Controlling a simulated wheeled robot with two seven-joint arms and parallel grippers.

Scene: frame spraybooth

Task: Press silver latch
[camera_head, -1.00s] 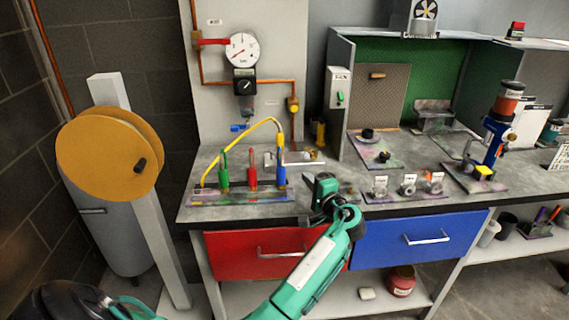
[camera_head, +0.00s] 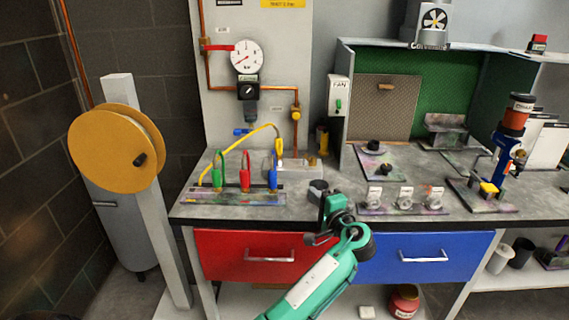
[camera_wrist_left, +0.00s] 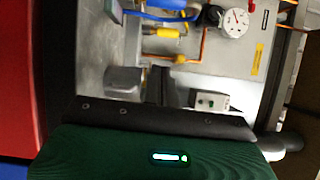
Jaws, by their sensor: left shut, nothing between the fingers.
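Silver metal parts sit around the yellow coupling (camera_head: 279,148) at the back of the bench, below the wall panel. I cannot single out the silver latch among them. A yellow fitting also shows near the top of the wrist view (camera_wrist_left: 166,33). My left gripper (camera_head: 331,207) is over the bench's front edge, to the right of and nearer than the coupling, clear of it. It is shut and empty. A dark grey cup-like object (camera_head: 317,186) stands just beyond it, and shows in the wrist view (camera_wrist_left: 125,80). My right gripper is out of view.
A rack with green, red and blue hose plugs (camera_head: 245,182) stands left of my gripper. Several small labelled fittings on a plate (camera_head: 403,207) lie to the right. A pressure gauge (camera_head: 246,57) hangs on the panel. Red (camera_head: 225,250) and blue (camera_head: 460,262) drawers are below.

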